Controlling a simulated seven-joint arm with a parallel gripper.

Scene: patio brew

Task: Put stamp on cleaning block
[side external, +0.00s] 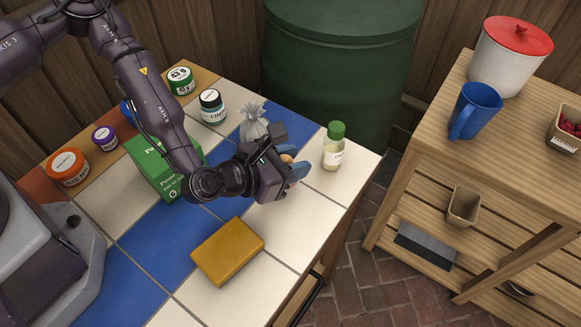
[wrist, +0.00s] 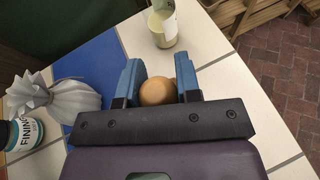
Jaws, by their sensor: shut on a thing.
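My gripper (side external: 295,170) is shut on a round tan-brown thing, which I take for the stamp (wrist: 157,91). In the wrist view the stamp's rounded top sits between the two blue fingers. Its lower part is hidden, and I cannot tell whether it touches the table. In the side view only a sliver of it shows between the fingers. The cleaning block (side external: 228,251), a yellow-ochre slab, lies flat on the tiles at the front, to the left of and nearer than my gripper. It is out of the wrist view.
A green-capped bottle (side external: 333,148) stands just beyond my fingers. A grey tied bag (side external: 253,124) and a labelled jar (side external: 213,107) stand behind my gripper. A green box (side external: 147,170) is left of it. The tiles around the block are clear.

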